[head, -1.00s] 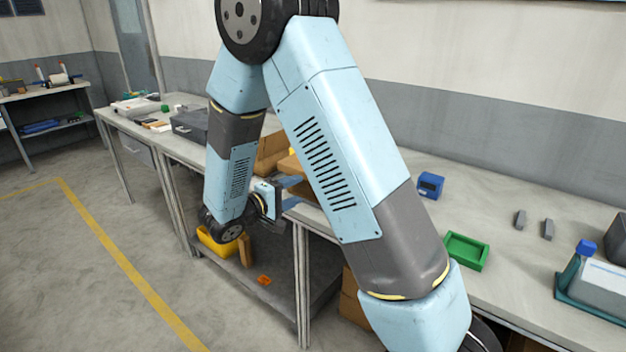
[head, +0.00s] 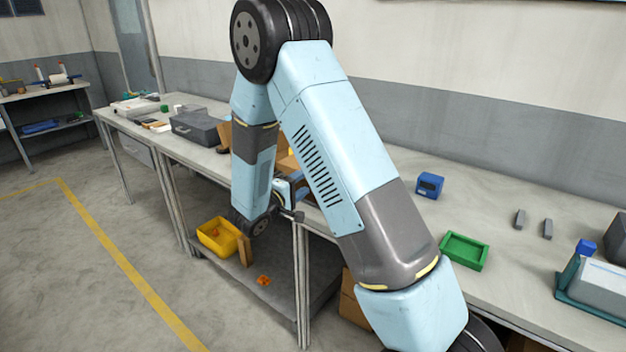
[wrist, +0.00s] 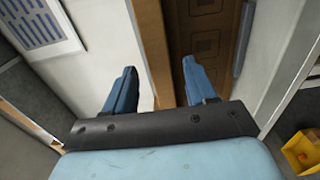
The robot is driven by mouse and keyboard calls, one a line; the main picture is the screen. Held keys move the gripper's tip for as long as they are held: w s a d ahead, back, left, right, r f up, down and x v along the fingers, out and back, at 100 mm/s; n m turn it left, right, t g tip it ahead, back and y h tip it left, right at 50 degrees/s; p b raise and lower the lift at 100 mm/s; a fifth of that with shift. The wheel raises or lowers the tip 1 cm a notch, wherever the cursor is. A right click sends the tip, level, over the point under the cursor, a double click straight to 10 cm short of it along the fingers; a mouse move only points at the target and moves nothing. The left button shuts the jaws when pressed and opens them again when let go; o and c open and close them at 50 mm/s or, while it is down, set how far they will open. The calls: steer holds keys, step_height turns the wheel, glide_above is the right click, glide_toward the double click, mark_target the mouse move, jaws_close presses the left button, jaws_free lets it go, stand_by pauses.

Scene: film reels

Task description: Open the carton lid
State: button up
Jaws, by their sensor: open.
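A brown cardboard carton (head: 287,165) stands on the long bench, mostly hidden behind my arm in the head view. A brown piece (head: 225,134) shows left of the arm; I cannot tell if it is the carton's flap. My gripper (head: 297,200) is near the bench's front edge, partly hidden by my arm. In the wrist view, my gripper (wrist: 157,88) is open, its two blue fingers apart with nothing held. A tan strip and a darker brown panel show beyond the fingers; I cannot tell if they are the carton. Contact and the lid's state cannot be made out.
A grey case (head: 196,128) stands on the bench to the left. A blue box (head: 430,185) and a green tray (head: 465,251) are to the right. A yellow bin (head: 218,236) sits on the lower shelf. The floor at left is clear.

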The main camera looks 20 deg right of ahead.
steer(key=shift+x, duration=1.8)
jaws_close()
